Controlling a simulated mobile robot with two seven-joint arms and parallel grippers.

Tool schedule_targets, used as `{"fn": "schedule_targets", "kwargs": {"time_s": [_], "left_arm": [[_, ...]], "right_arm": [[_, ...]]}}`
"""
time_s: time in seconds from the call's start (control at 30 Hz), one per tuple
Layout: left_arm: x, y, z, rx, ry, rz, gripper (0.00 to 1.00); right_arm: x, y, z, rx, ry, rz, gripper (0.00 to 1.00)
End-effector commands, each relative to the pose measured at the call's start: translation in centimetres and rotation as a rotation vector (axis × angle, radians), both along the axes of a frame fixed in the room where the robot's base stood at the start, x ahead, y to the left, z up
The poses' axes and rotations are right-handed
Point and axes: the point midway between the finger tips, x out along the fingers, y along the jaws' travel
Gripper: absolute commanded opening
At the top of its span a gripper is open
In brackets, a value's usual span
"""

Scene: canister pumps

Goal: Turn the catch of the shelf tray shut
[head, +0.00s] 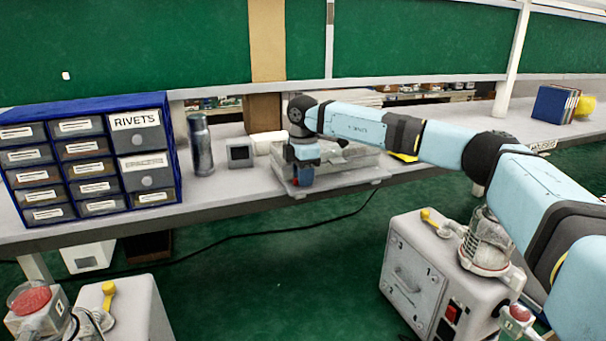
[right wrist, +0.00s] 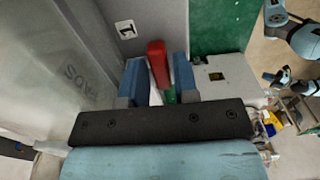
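The shelf tray (head: 345,172) is a grey, flat unit on the grey shelf. My right gripper (head: 302,178) points down at the tray's front left corner in the head view; its fingertips are small there. In the right wrist view a red catch handle (right wrist: 158,62) stands between the two blue fingers of my right gripper (right wrist: 160,78). The fingers straddle the handle, close on the left, with a narrow gap showing on the right. The handle's lower end is partly hidden between the fingers. My left gripper is not in view.
A blue drawer cabinet (head: 95,155), a dark flask (head: 200,145) and a small grey box (head: 240,153) stand left of the tray. A grey pump unit (head: 412,275) stands in front, below my right arm. Another grey unit (head: 130,312) is at lower left.

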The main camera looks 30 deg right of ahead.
Motion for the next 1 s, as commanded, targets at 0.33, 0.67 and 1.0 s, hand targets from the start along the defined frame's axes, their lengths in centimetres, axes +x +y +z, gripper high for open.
{"fn": "schedule_targets", "kwargs": {"time_s": [0.33,0.67,1.0], "left_arm": [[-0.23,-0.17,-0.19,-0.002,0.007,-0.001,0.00],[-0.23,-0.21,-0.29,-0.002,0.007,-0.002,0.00],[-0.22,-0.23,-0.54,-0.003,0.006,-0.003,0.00]], "right_arm": [[0.00,-0.01,0.05,0.000,0.000,0.000,0.00],[0.02,0.00,0.06,0.000,0.000,0.063,0.00],[0.03,0.00,0.04,0.001,-0.001,0.316,0.00]]}}
